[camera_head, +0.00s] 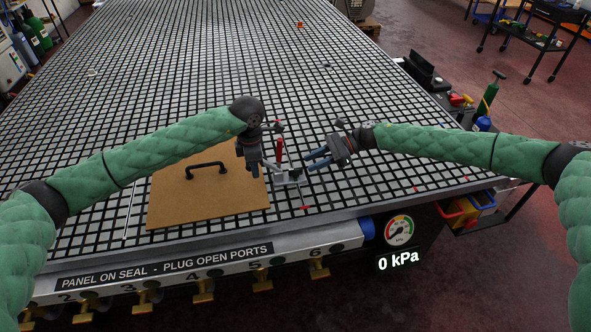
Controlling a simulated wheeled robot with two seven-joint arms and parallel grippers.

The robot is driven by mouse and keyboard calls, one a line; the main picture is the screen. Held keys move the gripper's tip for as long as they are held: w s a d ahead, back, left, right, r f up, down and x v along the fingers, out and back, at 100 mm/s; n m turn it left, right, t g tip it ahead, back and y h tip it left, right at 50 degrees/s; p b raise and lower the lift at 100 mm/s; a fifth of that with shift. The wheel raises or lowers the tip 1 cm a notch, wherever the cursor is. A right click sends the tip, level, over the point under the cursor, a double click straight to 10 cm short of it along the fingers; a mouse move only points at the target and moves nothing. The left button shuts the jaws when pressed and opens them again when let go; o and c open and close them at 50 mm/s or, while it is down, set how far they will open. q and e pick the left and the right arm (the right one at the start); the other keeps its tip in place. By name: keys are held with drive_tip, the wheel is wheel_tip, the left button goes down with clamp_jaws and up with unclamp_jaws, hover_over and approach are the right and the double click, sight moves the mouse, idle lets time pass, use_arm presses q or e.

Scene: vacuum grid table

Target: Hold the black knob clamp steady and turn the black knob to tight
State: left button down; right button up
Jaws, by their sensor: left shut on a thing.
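The black knob clamp (287,177) is a small grey metal device with an upright red handle (280,150), standing on the grid table at the right edge of the brown panel. My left gripper (259,170) reaches down at the clamp's left side and is shut on part of it; its fingers hide what they grip. My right gripper (312,160) is to the right of the clamp. Its two blue fingers point left towards the clamp, are spread apart and hold nothing. I cannot make out the black knob clearly at this size.
The brown panel (185,205) with a black handle (206,167) lies left of the clamp. The table's front rail (165,265) carries several brass valves. A gauge (399,230) above a "0 kPa" display is at front right. The grid behind the grippers is mostly clear.

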sight(296, 169)
drive_tip(key=x, duration=0.6)
drive_tip(key=shift+a, duration=0.3)
clamp_jaws()
